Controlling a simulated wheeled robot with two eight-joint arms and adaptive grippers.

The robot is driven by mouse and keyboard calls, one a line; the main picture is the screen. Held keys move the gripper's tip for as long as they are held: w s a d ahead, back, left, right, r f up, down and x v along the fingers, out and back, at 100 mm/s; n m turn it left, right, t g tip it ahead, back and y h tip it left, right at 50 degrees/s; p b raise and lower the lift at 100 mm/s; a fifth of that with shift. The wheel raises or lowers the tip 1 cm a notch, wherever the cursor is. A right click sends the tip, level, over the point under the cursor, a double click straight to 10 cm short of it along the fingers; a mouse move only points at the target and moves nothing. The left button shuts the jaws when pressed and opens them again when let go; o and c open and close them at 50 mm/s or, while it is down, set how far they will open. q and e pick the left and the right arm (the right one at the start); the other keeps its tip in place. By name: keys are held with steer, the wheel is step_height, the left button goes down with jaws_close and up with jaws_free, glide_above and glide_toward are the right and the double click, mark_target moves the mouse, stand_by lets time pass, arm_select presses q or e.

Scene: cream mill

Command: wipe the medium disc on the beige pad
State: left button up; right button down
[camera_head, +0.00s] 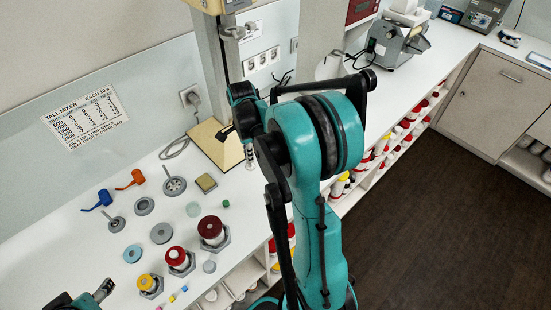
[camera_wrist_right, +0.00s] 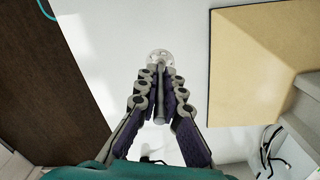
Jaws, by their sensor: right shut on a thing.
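My right gripper (camera_wrist_right: 161,88) is shut on a thin grey shaft (camera_wrist_right: 160,108) that shows between its fingers in the wrist view. A round, pale, shiny disc (camera_wrist_right: 159,58) shows at the fingertips; I take it for the medium disc. The beige pad (camera_wrist_right: 262,70) lies flat to the right of the gripper in this view, apart from the disc. In the head view, the pad (camera_head: 212,147) lies by the wall, and my right gripper hangs at its right edge, mostly behind my arm. Part of my left arm (camera_head: 88,300) shows at the bottom left; its fingers are unclear.
Left on the white counter are a large shafted disc (camera_head: 174,185), a smaller shafted disc (camera_head: 117,223), a small olive block (camera_head: 206,183), blue (camera_head: 101,200) and orange (camera_head: 131,179) tools, and red-topped (camera_head: 212,229) and yellow-topped (camera_head: 147,283) pieces. A mixer column (camera_head: 211,60) stands behind the pad.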

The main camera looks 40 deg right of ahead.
steer(key=shift+w+a+f+b, duration=0.1)
steer(key=shift+w+a+f, duration=1.05)
steer(key=shift+w+a, duration=0.9)
steer(key=shift+w+a+f+b, duration=0.1)
steer(key=shift+w+a+f, duration=1.1)
steer(key=shift+w+a, duration=0.9)
steer(key=shift+w+a+f+b, duration=0.1)
steer(key=shift+w+a+f, duration=1.25)
steer(key=shift+a, duration=1.15)
steer(key=shift+w+r, duration=0.2)
steer(key=shift+f+b, duration=0.35)
steer(key=shift+f, duration=0.05)
steer(key=shift+s, duration=0.2)
steer(key=shift+s, duration=0.4)
steer(key=shift+w, duration=0.15)
steer(key=shift+w, duration=1.05)
